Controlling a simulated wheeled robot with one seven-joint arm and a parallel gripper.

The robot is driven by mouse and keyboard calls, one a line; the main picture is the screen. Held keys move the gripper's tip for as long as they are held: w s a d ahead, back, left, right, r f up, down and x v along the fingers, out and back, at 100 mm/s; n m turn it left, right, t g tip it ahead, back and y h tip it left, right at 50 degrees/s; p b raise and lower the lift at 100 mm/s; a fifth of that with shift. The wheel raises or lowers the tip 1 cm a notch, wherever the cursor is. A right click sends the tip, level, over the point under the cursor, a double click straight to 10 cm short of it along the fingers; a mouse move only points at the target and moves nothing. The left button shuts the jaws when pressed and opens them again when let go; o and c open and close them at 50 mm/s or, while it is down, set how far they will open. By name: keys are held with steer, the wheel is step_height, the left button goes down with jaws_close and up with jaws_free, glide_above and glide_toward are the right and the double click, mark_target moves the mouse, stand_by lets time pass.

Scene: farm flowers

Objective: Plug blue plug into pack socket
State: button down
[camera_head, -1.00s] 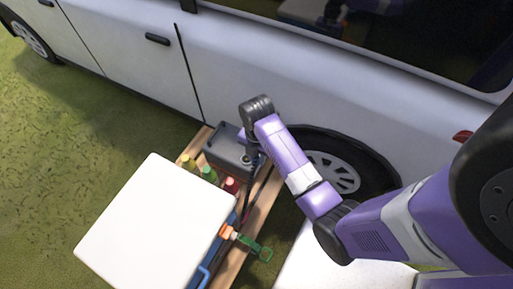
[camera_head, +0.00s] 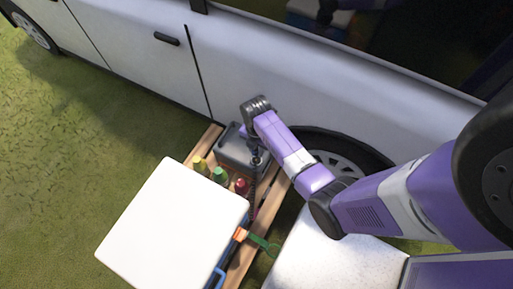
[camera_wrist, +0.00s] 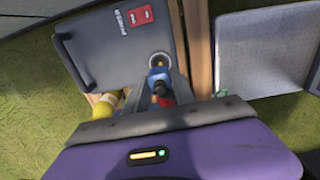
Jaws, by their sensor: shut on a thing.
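The grey pack (camera_head: 232,153) stands on a wooden slatted surface beside the vehicle. In the wrist view the pack (camera_wrist: 112,50) fills the upper left, with a red label on top. A round, pale-rimmed socket (camera_wrist: 160,59) sits near its right edge. My gripper (camera_wrist: 158,88) is shut on the blue plug (camera_wrist: 157,75), which is right at the socket and overlaps its lower rim. I cannot tell how far the plug is in. In the head view my gripper (camera_head: 256,158) points down at the pack's right end, and a dark coiled cable (camera_head: 252,188) hangs below it.
Yellow, green and red bottles (camera_head: 219,175) stand in front of the pack. A large white-topped box (camera_head: 172,215) is at the front left, with a green-handled tool (camera_head: 262,243) at its right. The white vehicle (camera_head: 290,85) closes off the back. Open grass (camera_head: 70,150) lies left.

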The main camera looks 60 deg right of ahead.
mark_target(256, 160)
steer(key=shift+f+b, duration=2.8)
steer(key=shift+f, duration=0.05)
steer(key=shift+p, duration=0.7)
steer(key=shift+f+b, duration=0.45)
steer(key=shift+f, duration=0.15)
stand_by(0.4)
steer(key=c, duration=1)
jaws_free()
steer(key=shift+o, duration=0.2)
steer(key=shift+r+p, duration=0.5)
steer(key=shift+r, duration=3.45)
